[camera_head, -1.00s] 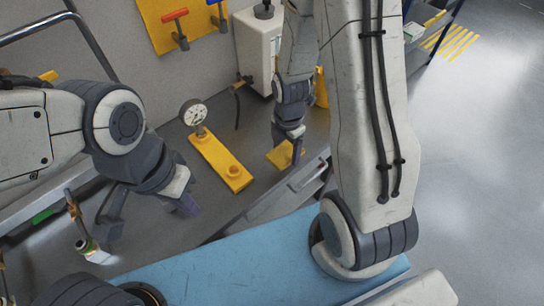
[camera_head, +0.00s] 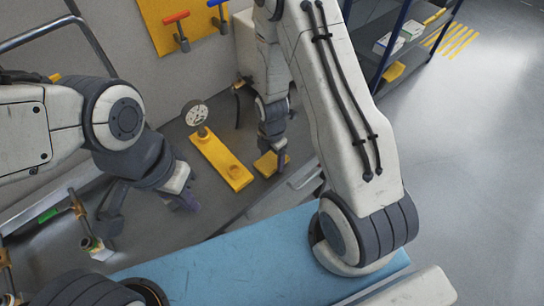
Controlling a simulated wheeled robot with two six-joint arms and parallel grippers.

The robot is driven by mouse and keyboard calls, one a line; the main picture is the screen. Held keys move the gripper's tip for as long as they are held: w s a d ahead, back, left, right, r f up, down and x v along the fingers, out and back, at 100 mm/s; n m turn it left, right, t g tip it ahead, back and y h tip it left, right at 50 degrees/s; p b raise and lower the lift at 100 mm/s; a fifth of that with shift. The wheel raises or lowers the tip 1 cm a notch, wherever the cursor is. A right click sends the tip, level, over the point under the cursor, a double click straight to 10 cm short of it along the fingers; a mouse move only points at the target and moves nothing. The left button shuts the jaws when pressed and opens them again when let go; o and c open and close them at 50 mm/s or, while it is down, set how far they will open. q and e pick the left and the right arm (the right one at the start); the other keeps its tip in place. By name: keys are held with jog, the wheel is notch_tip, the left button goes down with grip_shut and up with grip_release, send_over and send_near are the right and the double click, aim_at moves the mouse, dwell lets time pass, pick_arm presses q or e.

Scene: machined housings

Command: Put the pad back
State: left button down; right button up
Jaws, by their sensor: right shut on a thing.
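A small flat yellow piece, which looks like the pad (camera_head: 266,165), is at the tips of my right gripper (camera_head: 275,154). The gripper is shut on it, just right of a yellow plate. I cannot tell whether the pad touches the grey bench top. My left gripper (camera_head: 148,207) is open and empty, with its dark fingers spread above the left part of the bench.
The long yellow plate (camera_head: 211,152) carries a dial gauge (camera_head: 196,114) and a round yellow boss. Clamps (camera_head: 95,248) stand at the left. A blue mat (camera_head: 240,258) lies in front. A shelf rack (camera_head: 382,45) stands at the back right.

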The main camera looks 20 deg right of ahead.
aim_at(272, 160)
jog(key=o, duration=1.2)
jog(key=shift+f, duration=0.1)
jog(key=shift+c, duration=0.2)
notch_tip(272, 160, up, 12)
jog(key=b, duration=0.1)
jog(key=s+a+r+m, duration=0.6)
jog(key=s+m, duration=0.1)
jog(key=s, duration=0.2)
jog(key=s+a+r+m+y, duration=0.1)
jog(key=s+a+r+m, duration=0.5)
jog(key=s, duration=0.3)
jog(key=shift+a+r+m, duration=0.3)
jog(key=shift+r+m, duration=0.1)
jog(key=shift+m, duration=0.5)
